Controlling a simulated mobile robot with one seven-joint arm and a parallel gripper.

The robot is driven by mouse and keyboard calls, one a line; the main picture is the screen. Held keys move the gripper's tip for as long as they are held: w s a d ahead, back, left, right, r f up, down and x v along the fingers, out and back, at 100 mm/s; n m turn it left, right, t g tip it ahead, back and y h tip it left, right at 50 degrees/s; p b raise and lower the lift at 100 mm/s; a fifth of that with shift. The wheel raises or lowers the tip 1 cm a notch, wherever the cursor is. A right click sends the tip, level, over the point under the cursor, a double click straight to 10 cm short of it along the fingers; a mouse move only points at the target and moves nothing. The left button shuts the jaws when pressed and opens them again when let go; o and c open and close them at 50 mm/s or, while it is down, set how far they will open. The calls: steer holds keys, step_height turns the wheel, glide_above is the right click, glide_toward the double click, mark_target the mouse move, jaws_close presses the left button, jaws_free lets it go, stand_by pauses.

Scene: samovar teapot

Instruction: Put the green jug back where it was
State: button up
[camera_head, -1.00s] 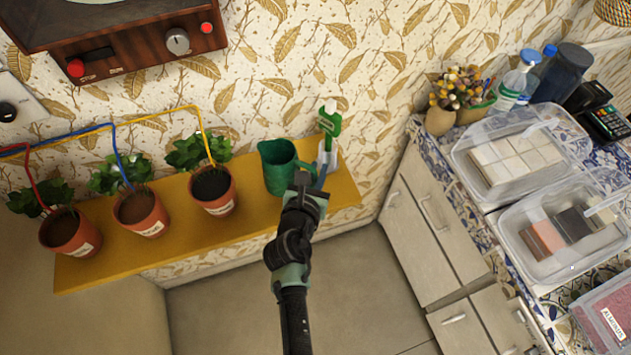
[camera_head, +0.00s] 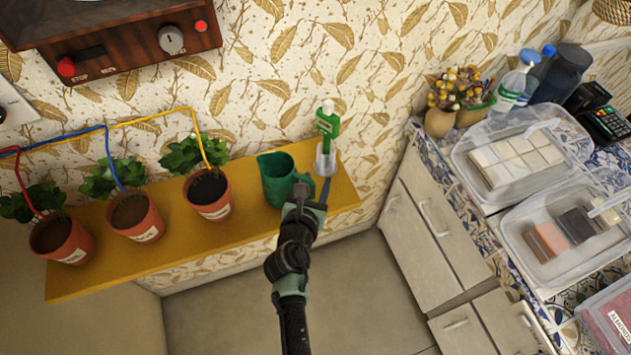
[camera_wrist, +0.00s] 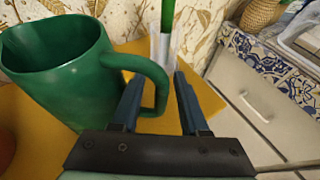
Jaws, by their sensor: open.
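The green jug (camera_head: 279,178) stands upright on the yellow shelf (camera_head: 160,254), between the rightmost potted plant and a clear holder with a green-handled tool. In the wrist view the jug (camera_wrist: 60,75) is at the left, with its handle (camera_wrist: 155,75) towards the right. My gripper (camera_wrist: 154,80) is open at the handle; the lower part of the handle shows between the two fingers. In the head view my gripper (camera_head: 305,186) is at the jug's right front side, and its fingers are partly hidden there.
Several potted plants, including one at the right (camera_head: 209,193), line the shelf left of the jug. The green-handled tool (camera_head: 327,122) stands close to the jug's right in its clear holder (camera_head: 325,160). A tiled counter (camera_head: 420,135) with clear boxes is at the right.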

steer(key=shift+r, duration=0.25)
steer(key=p+v, duration=0.2)
steer(key=v, duration=1)
steer(key=w+d+r+m+t, duration=0.1)
steer(key=w+r+m+t, duration=0.3)
steer(key=r+m, duration=0.85)
steer(key=w+d+r+m+t, duration=0.15)
steer(key=w+r+m, duration=0.4)
steer(key=r, duration=1.35)
steer(key=s+r+m+t+y, duration=0.1)
steer(key=s+r+m+t, duration=0.2)
steer(key=r, duration=0.7)
steer(key=s+r+m+t+y, duration=0.1)
steer(key=s+r+m+t, duration=0.1)
steer(key=s+r+m, duration=0.4)
steer(key=s+r+m+t+y, duration=0.1)
steer(key=s+r+m+t, duration=0.2)
steer(key=r, duration=1.2)
steer(key=s+a+m, duration=0.1)
steer(key=s+m, duration=0.1)
steer(key=shift+r+m+t+y, duration=0.3)
steer(key=shift+r+t, duration=0.05)
